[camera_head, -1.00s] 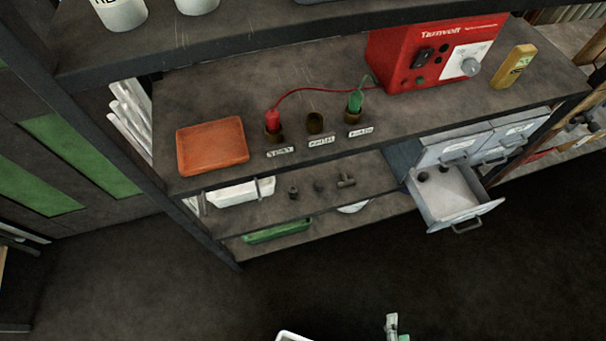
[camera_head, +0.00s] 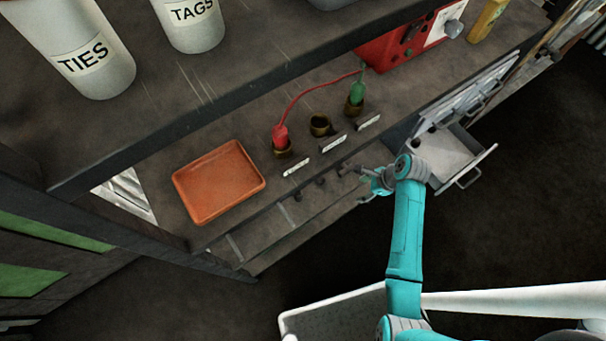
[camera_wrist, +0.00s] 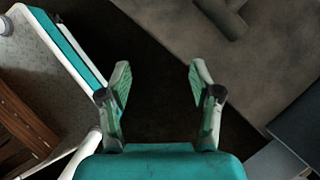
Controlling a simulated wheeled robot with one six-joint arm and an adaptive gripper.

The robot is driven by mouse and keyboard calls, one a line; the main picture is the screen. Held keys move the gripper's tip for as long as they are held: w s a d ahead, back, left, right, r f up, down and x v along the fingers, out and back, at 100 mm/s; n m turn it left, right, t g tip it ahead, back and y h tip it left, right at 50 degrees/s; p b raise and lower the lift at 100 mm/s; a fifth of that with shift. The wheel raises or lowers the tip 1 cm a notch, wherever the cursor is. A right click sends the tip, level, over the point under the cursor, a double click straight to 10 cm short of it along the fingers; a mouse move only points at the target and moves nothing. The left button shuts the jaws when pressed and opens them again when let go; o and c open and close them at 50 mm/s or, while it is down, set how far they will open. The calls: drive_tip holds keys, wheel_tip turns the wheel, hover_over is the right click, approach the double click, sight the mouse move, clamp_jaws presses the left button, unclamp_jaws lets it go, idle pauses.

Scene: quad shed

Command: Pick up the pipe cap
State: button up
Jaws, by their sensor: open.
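Small dark pipe fittings stand in a row on the shelf below the orange tray: a left one (camera_head: 297,195), a middle one (camera_head: 320,181) and a tee-shaped one (camera_head: 343,168) at the right. I cannot tell for sure which is the pipe cap; they are small and partly shaded. My gripper (camera_head: 369,178) is at the shelf's front edge, just right of the tee-shaped piece. In the wrist view my gripper (camera_wrist: 160,80) is open and empty, with dark floor between its fingers. The tee-shaped piece (camera_wrist: 228,15) lies beyond and right of the fingers there.
An open grey drawer (camera_head: 463,165) juts out right of my gripper. Above are an orange tray (camera_head: 219,181), brown cups with red and green plugs, and a red box (camera_head: 385,48).

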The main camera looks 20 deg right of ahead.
sight(323, 178)
drive_tip(key=w+a, duration=0.4)
drive_tip(key=a, duration=0.1)
drive_tip(key=w+a, duration=0.2)
drive_tip(key=a, duration=0.1)
drive_tip(key=shift+a+r, duration=0.2)
drive_tip(key=shift+r, duration=0.05)
drive_tip(key=shift+w+a, duration=0.35)
drive_tip(key=shift+a, duration=0.25)
drive_tip(key=shift+w+a, duration=0.3)
drive_tip(key=shift+a, duration=0.25)
drive_tip(key=shift+x, duration=1.05)
drive_tip(key=shift+a+f, duration=0.15)
drive_tip(key=shift+f, duration=0.3)
drive_tip(key=c, duration=1)
